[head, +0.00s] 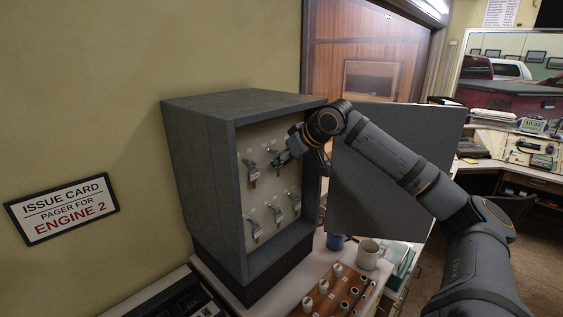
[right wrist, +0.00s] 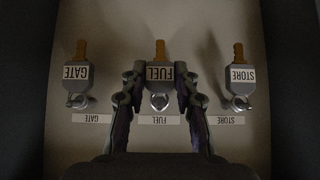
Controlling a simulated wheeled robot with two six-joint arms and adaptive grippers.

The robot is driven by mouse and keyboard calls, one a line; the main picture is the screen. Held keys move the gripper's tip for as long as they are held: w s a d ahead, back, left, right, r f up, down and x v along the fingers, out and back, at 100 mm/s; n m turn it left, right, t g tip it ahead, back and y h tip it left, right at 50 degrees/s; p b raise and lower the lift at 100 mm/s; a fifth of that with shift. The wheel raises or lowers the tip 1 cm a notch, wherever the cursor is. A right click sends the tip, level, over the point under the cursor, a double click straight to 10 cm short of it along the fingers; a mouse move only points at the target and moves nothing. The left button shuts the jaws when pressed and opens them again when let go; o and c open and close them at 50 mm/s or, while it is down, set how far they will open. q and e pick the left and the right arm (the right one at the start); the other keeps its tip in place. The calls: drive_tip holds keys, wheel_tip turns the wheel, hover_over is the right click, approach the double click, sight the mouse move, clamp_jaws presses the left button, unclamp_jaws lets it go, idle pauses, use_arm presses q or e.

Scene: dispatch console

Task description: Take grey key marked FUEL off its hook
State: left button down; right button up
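The grey key marked FUEL (right wrist: 159,73) hangs between the GATE and STORE keys in the right wrist view, where the lettering is upside down. Its hook (right wrist: 159,101) shows just below its tag, and the key still hangs there. My right gripper (right wrist: 160,70) has one finger against each side of the FUEL tag, with no clear gap, and looks shut on it. In the head view my right gripper (head: 287,155) reaches into the grey key cabinet (head: 205,175) at the upper row and covers the key there. My left gripper is not in view.
The GATE key (right wrist: 76,73) and STORE key (right wrist: 241,77) hang close beside my fingers. The cabinet door (head: 385,170) stands open behind my right arm.

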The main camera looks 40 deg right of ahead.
sight(279, 172)
drive_tip(key=c, duration=0.4)
drive_tip(key=shift+r, duration=0.25)
idle(0.4)
drive_tip(key=shift+s+d+b, duration=0.15)
drive_tip(key=shift+s+b, duration=1.45)
drive_tip(key=shift+b, duration=1.15)
